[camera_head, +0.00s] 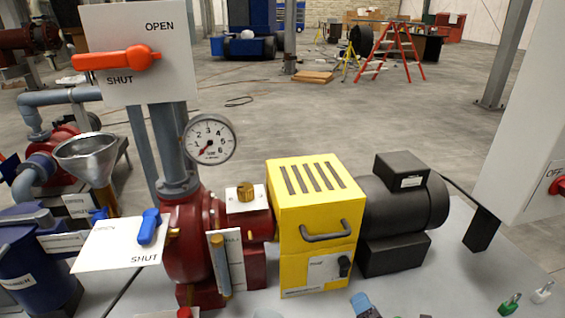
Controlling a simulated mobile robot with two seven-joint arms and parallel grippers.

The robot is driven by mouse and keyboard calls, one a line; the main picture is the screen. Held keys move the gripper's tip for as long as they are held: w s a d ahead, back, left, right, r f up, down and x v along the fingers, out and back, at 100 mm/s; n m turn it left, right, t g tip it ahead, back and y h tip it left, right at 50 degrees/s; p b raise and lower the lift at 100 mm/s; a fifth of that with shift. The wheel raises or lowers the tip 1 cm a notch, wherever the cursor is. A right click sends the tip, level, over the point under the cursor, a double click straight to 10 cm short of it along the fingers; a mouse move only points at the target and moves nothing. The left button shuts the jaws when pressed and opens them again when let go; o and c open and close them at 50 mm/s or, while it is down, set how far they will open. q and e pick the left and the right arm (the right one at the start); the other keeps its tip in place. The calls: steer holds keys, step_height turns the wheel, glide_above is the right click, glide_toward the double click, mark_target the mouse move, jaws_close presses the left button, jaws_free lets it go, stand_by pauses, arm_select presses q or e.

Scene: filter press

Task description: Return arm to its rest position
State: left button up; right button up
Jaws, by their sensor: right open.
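My left gripper is not in view.
A red pump (190,245) with a pressure gauge (208,139) stands left of the guard, a black motor (405,205) right of it. An orange lever (117,58) points left on the OPEN/SHUT plate. A steel funnel (88,156) stands left. Small green (510,303) and white (542,292) pieces lie right.

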arm_select(q)
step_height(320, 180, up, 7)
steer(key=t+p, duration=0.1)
steer(key=p, duration=0.6)
arm_select(e)
steer(key=s+d+m+g+h, duration=0.1)
steer(key=s+d+m, duration=0.3)
steer(key=s+m, duration=0.8)
steer(key=s+d+r+m+g+h, duration=0.1)
steer(key=s+d+m+g, duration=0.3)
steer(key=s+m, duration=0.9)
steer(key=shift+s+r, duration=0.15)
steer(key=shift+s, duration=0.95)
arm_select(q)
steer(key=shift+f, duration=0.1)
